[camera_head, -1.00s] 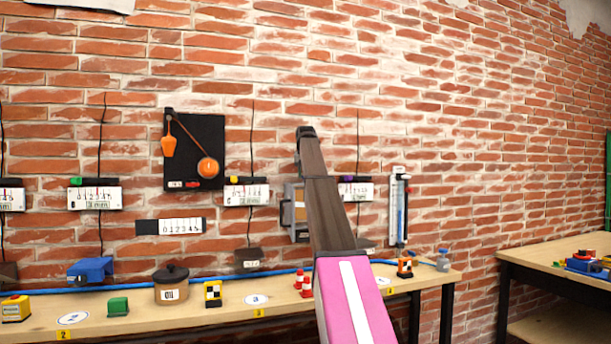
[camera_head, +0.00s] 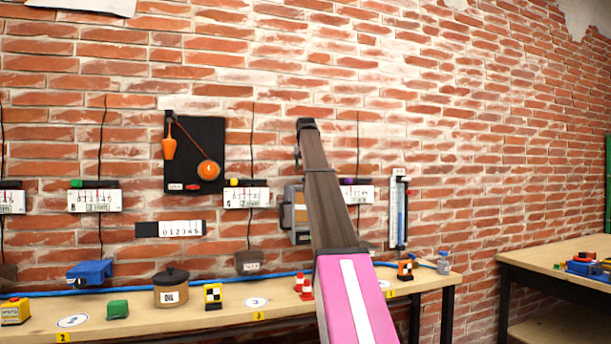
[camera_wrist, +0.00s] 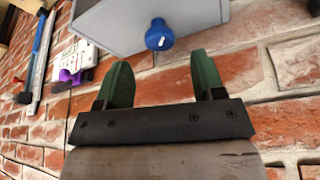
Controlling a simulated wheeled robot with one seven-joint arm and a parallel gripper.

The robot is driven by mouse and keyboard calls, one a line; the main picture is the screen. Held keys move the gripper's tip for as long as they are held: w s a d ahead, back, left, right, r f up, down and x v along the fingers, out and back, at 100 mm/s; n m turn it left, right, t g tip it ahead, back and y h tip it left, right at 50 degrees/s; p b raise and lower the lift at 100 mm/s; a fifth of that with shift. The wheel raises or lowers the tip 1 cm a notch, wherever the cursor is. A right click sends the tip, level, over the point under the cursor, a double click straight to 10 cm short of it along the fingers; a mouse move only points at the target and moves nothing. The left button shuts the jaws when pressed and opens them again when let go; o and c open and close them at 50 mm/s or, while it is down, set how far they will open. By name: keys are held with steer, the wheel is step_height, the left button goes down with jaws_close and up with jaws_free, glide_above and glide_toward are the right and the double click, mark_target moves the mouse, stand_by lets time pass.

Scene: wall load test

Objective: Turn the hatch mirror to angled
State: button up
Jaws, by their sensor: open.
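A grey wall box (camera_head: 297,222) is mounted on the brick wall, partly hidden behind my arm in the head view. In the wrist view the grey box (camera_wrist: 95,25) fills the upper middle, with a round blue knob (camera_wrist: 159,36) bearing a white mark on its near face. I cannot make out a mirror surface. My gripper (camera_wrist: 160,62) is open, its two green fingers apart and pointing toward the box. The knob lies just beyond the fingertips, roughly centred between them, with nothing held. The gripper itself is not clear in the head view.
A white gauge with a blue strip (camera_head: 398,210) hangs to the right of the box. A white scale with a purple piece (camera_wrist: 80,60) is also near. Below, a wooden bench (camera_head: 200,318) holds a brown oil pot (camera_head: 171,290), small blocks and cones.

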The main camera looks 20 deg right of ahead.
steer(key=v, duration=0.6)
steer(key=shift+s+r, duration=0.1)
steer(key=shift+r, duration=0.05)
